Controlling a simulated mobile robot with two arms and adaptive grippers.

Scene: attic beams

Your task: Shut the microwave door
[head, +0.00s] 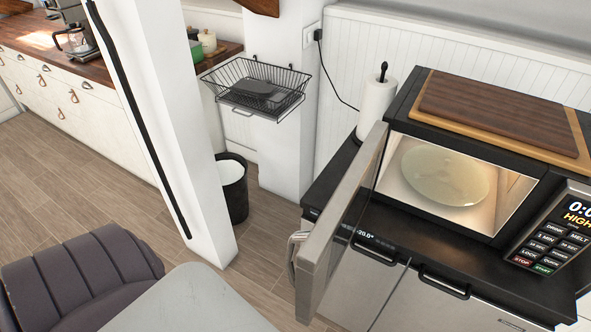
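The microwave (412,101) stands on a black counter at the right. Its door (345,215) hangs wide open, swung out toward the front on the left side of the lit cavity. A handle (293,250) shows on the door's outer face. The glass turntable plate (445,175) inside is bare. The control panel (560,230) is at the right of the opening, cut by the picture edge. Neither of my grippers shows in the head view.
A paper towel roll (375,105) stands behind the door on the counter (330,178). Cutting boards (500,112) lie on the microwave. A white post (170,120), a wire basket (262,92), a black bin (233,190), a grey chair (80,275) and a pale tabletop (190,305) are at the left.

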